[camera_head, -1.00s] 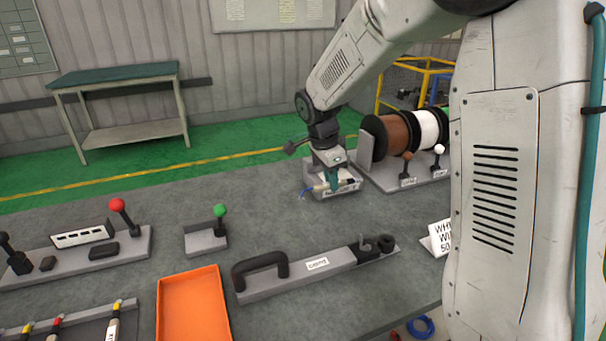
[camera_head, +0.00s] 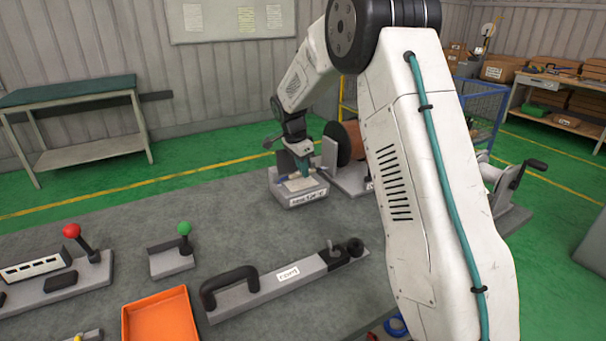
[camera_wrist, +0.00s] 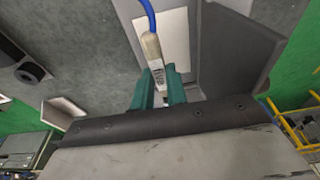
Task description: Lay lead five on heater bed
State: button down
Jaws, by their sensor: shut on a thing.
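The lead, a blue wire with a cream sleeve (camera_wrist: 152,48), runs up from between my gripper's green fingers (camera_wrist: 161,88) in the wrist view. My gripper (camera_head: 299,177) is shut on the lead's near end. In the head view it is low over a grey labelled box (camera_head: 308,197), which looks like the heater bed. In the wrist view the sleeve lies over the bed's pale plate (camera_wrist: 176,40), beside a dark grey upright panel (camera_wrist: 235,48). I cannot tell whether the lead touches the plate. The label is too small to read surely.
An orange tray (camera_head: 160,318) and a grey fixture with a black handle (camera_head: 285,283) stand nearer on the table. Lever fixtures with a green knob (camera_head: 184,228) and a red knob (camera_head: 71,230) are at left. A spool stand (camera_head: 345,150) is close right of the bed.

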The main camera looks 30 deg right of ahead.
jog(key=shift+a+x, duration=0.2)
jog(key=shift+x, duration=0.8)
jog(key=shift+f, duration=0.6)
jog(key=c, duration=1.4)
grip_release()
